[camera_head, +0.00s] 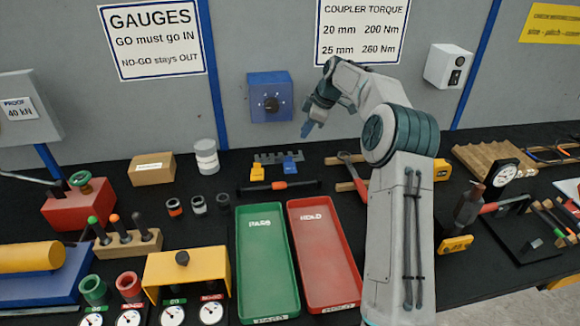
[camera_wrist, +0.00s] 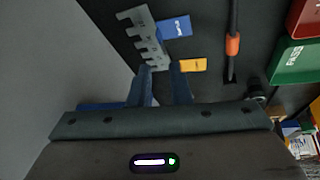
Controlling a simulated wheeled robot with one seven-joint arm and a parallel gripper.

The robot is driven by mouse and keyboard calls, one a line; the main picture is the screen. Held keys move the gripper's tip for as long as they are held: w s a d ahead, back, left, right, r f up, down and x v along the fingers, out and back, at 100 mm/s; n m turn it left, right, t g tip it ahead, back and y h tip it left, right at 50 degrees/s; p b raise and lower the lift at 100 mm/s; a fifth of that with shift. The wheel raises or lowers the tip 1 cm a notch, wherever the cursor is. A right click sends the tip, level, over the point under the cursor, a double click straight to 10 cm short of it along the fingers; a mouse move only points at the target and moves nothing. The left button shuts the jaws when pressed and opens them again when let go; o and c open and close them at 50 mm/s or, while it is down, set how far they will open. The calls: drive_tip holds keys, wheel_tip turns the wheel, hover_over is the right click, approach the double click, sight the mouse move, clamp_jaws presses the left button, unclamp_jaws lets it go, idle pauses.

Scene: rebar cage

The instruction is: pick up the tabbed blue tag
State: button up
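The blue tag (camera_head: 290,167) lies on the black bench top, against the grey toothed rack (camera_head: 278,157). In the wrist view the blue tag (camera_wrist: 176,27) lies flat beside the rack (camera_wrist: 146,38), with small unreadable print on it. A yellow tag (camera_head: 257,172) lies to its left in the head view and nearer my fingers in the wrist view (camera_wrist: 193,65). My gripper (camera_head: 308,128) hangs above the bench, right of and higher than the blue tag. In the wrist view its two blue fingers (camera_wrist: 160,72) are apart with nothing held between them.
A green tray (camera_head: 243,240) and a red tray (camera_head: 300,235) stand nearer. A blue dial box (camera_head: 270,97) on the wall is close left of my gripper.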

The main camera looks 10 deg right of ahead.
hover_over(290, 159)
drive_tip(key=s+d, duration=0.2)
wheel_tip(290, 159, down, 7)
drive_tip(key=shift+w+p, duration=0.1)
drive_tip(key=shift+p, duration=0.25)
drive_tip(key=x, duration=0.2)
drive_tip(key=p+x, duration=0.1)
drive_tip(key=x, duration=0.2)
drive_tip(key=shift+w+d+f, duration=0.1)
drive_tip(key=shift+d, duration=0.1)
clamp_jaws()
